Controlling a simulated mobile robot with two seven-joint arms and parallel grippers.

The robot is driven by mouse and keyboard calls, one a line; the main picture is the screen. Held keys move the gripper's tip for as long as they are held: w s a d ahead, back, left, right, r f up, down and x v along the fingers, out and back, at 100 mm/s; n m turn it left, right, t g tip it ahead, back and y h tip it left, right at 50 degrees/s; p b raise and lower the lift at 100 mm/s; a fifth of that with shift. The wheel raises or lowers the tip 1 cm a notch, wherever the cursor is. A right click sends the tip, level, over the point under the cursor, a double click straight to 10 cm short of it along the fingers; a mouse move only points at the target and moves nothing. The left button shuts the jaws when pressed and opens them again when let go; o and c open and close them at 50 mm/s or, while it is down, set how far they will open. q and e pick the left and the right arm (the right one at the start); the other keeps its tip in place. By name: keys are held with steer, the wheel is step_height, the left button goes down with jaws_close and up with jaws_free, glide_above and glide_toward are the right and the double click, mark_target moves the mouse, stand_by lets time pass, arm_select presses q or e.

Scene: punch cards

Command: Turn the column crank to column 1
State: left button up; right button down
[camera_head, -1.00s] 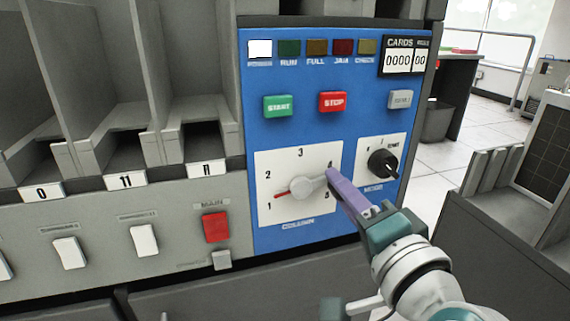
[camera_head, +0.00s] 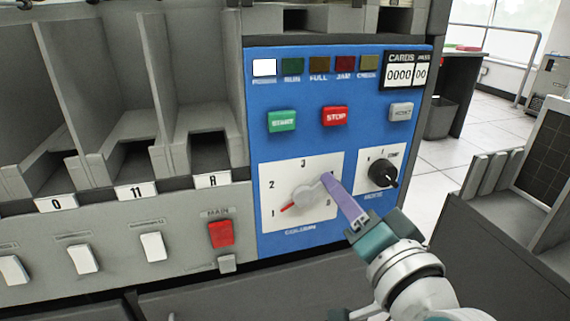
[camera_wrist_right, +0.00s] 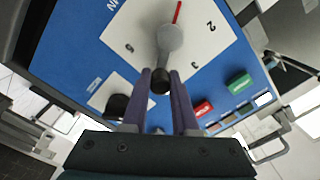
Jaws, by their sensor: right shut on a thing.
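The column crank (camera_head: 308,193) is a grey handle on a white dial plate (camera_head: 272,233) on the blue panel. Its red pointer (camera_head: 288,207) points down-left, close to the number 1. The crank also shows in the right wrist view (camera_wrist_right: 171,38), with its dark knob (camera_wrist_right: 160,82) between the fingers. My right gripper (camera_head: 328,182) has purple fingers and comes in from the lower right. It is shut on the crank's knob, at the upper right of the hub; it also shows in the right wrist view (camera_wrist_right: 160,78). My left gripper is not in view.
The mode knob (camera_head: 382,173) sits close to the right of my right gripper. The green start button (camera_head: 282,120) and red stop button (camera_head: 335,116) are above the dial. A red main switch (camera_head: 220,233) is at the left. A grey box (camera_head: 490,235) stands at the right.

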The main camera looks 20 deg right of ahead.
steer(key=c, duration=0.7)
jaws_free()
steer(key=shift+s, duration=0.1)
steer(key=shift+s, duration=0.35)
steer(key=s+p, duration=0.2)
steer(key=s, duration=0.7)
steer(key=shift+d+p, duration=0.2)
steer(key=shift+p, duration=0.1)
